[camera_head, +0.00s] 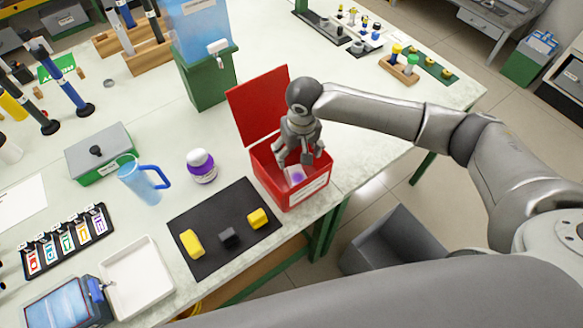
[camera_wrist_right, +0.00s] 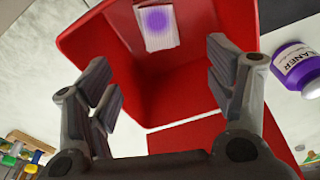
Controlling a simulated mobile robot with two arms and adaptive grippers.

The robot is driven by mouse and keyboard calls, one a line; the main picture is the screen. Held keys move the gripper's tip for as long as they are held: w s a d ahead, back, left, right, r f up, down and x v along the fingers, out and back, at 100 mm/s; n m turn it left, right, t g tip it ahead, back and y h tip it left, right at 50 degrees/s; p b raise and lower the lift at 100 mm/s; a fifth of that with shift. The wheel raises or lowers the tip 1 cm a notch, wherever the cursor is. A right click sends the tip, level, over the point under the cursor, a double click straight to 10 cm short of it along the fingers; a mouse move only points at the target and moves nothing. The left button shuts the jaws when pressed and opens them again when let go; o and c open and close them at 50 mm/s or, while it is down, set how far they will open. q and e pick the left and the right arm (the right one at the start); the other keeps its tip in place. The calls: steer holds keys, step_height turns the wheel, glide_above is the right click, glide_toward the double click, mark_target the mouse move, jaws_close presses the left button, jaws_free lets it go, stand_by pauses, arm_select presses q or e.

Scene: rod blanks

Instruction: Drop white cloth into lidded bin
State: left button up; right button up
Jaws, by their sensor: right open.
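The red bin (camera_head: 275,186) stands at the table's right front edge with its red lid (camera_head: 258,103) swung up and open. The white cloth (camera_head: 297,175), marked with a purple spot, lies inside the bin. In the right wrist view the cloth (camera_wrist_right: 158,26) shows against the red bin (camera_wrist_right: 185,88), clear of both fingers. My right gripper (camera_head: 297,160) is over the bin's mouth, fingers pointing down; in the wrist view the gripper (camera_wrist_right: 160,62) is open with nothing between its fingers. My left gripper is not in view.
A black mat (camera_head: 208,250) with yellow and dark blocks lies left of the bin. A white and purple bottle (camera_head: 202,168) stands behind the mat. A green-based dispenser (camera_head: 208,80) stands behind the lid. A grey floor bin (camera_head: 395,243) is beside the table.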

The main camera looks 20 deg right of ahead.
step_height(320, 180, up, 11)
steer(key=s, duration=0.1)
steer(key=shift+s+r, duration=0.15)
steer(key=shift+r, duration=0.05)
stand_by(0.4)
